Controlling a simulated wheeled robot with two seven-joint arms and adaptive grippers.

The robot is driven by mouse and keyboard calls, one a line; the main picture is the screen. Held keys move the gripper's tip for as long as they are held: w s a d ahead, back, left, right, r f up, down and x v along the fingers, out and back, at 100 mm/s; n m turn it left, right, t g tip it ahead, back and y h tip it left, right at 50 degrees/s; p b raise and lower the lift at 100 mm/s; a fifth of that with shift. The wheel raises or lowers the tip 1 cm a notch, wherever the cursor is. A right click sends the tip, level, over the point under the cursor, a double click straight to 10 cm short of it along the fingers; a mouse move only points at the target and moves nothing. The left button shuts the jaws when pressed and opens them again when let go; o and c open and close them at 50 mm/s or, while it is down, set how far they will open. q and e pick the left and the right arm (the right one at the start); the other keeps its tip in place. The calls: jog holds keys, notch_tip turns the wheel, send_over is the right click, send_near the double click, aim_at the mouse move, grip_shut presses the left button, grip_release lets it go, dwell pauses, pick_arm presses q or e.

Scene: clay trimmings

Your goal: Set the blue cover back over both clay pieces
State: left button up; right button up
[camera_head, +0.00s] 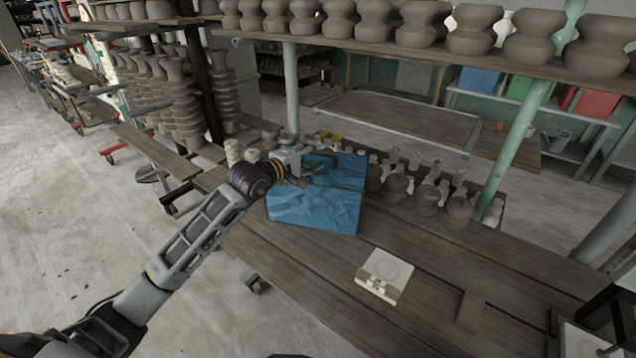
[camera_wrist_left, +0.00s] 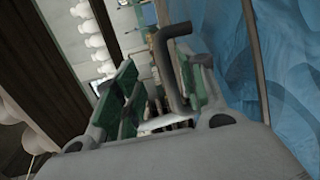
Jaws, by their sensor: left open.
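I cannot make out which two clay pieces are meant, or whether any lie under the cover. My right gripper is not in view.
Several clay vessels (camera_head: 396,186) stand right of the cover. A shelf of pots (camera_head: 440,48) spans above, on a pale green post (camera_head: 515,145). The bench's front middle is mostly bare.

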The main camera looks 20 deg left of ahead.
aim_at(319, 154)
pick_arm(q)
jog(key=shift+w, duration=0.1)
jog(key=shift+w+f, duration=0.1)
jog(key=shift+w, duration=0.1)
jog(key=shift+w+d+f, duration=0.1)
jog(key=shift+w+f, duration=0.1)
jog(key=shift+w, duration=0.35)
jog(key=shift+w+d+f+p, duration=0.1)
jog(key=shift+w+f+p, duration=0.25)
jog(key=shift+w, duration=0.25)
jog(key=shift+x, duration=1.25)
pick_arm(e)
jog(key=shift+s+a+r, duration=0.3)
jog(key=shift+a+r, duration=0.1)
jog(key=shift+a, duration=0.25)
